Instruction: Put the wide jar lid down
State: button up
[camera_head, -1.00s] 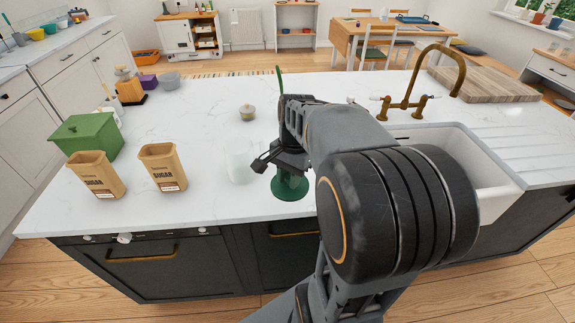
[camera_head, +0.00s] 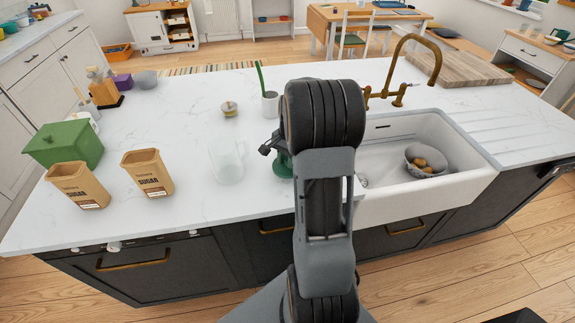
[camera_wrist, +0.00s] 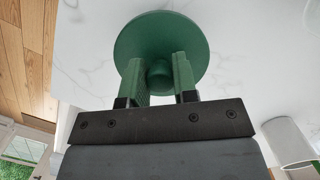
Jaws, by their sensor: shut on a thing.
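The wide jar lid (camera_wrist: 160,30) is a green disc with a round knob. My gripper (camera_wrist: 160,72) is shut on the knob, a finger on each side, in the wrist view. In the head view the green lid (camera_head: 281,167) shows partly behind my arm, near the counter's front edge. Dark parts of my gripper (camera_head: 270,149) show just left of my arm there. I cannot tell whether the lid touches the countertop (camera_head: 170,215) or hangs just above it.
A clear glass jug (camera_head: 228,161) stands close left of the lid. A potted plant (camera_head: 268,100) and a small lidded pot (camera_head: 229,109) are behind. Two sugar bags and a green box (camera_head: 65,146) are left. The sink (camera_head: 400,190) is right, with a bowl inside.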

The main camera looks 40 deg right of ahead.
jog(key=f, duration=0.1)
jog(key=f+p, duration=0.1)
jog(key=shift+w+d+f, duration=0.2)
jog(key=shift+d+f, duration=0.05)
jog(key=shift+f, duration=0.65)
jog(key=shift+f, duration=0.1)
jog(key=shift+f, duration=0.15)
jog(key=o, duration=0.9)
